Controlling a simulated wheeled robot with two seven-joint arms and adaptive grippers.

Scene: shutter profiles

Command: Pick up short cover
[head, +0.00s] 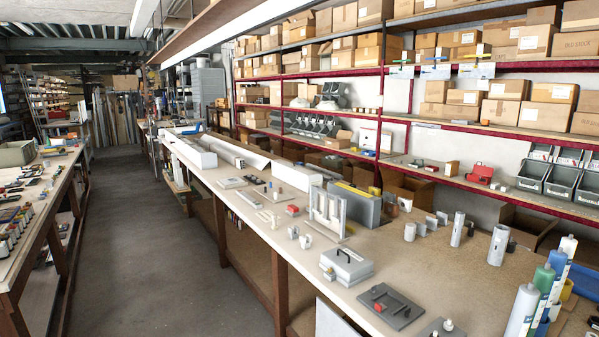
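A long workbench (440,265) with a tan top runs from the front right to the far left. A long white profile (187,150) lies along its far left part. A second long pale profile (236,152) lies beside it, nearer the shelves. A shorter white piece (297,176) lies at the near end of that line of profiles. I cannot tell for certain which of these is the short cover. Neither of my grippers is in view.
A grey box with a handle (346,264), a grey plate (390,306) and an upright white rack (328,213) stand on the bench. Tubes (546,280) crowd its right end. Shelves of cardboard boxes rise behind. The aisle floor (150,250) is clear.

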